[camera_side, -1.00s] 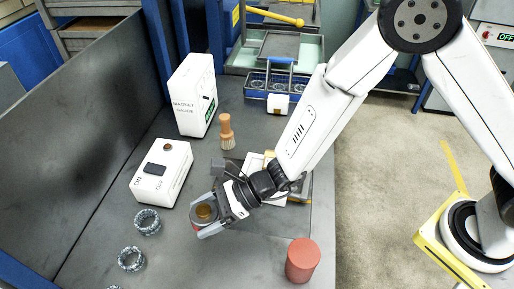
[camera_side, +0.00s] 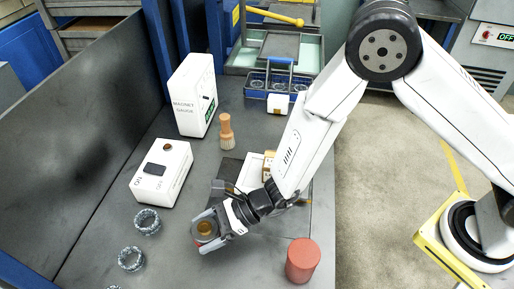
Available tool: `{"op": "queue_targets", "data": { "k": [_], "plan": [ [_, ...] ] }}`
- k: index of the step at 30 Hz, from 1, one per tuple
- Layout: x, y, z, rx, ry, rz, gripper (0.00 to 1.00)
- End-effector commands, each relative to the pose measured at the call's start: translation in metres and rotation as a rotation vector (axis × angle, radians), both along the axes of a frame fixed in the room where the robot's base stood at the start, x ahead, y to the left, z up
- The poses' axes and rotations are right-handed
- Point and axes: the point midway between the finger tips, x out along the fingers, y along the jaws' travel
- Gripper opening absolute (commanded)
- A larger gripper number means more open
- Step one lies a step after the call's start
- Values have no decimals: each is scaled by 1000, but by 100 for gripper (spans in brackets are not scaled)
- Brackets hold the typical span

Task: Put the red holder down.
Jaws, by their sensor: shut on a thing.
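My gripper (camera_side: 211,236) points down and left over the grey bench. Its jaws are shut around a round piece with a brown centre and a grey rim; a bit of red side shows below the rim, so I take it for the red holder (camera_side: 196,243). The fingers hide much of it. I cannot tell whether its base touches the bench. A plain red cylinder (camera_side: 301,262) stands upright to the right, apart from my gripper.
Dark speckled rings (camera_side: 147,222) lie at left on the bench (camera_side: 160,265). A white box with a dark panel (camera_side: 160,174), a white magnet gauge (camera_side: 193,95) and a brush (camera_side: 226,132) stand behind.

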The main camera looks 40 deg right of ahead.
Motion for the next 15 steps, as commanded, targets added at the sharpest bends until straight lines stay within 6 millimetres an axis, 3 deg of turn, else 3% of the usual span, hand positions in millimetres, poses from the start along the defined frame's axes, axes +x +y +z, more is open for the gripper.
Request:
{"op": "queue_targets", "data": {
  "k": [8, 15],
  "plan": [
    [1, 1, -1, 4, -3, 0, 0],
    [0, 1, -19, 4, -1, 1, 0]
  ]
}}
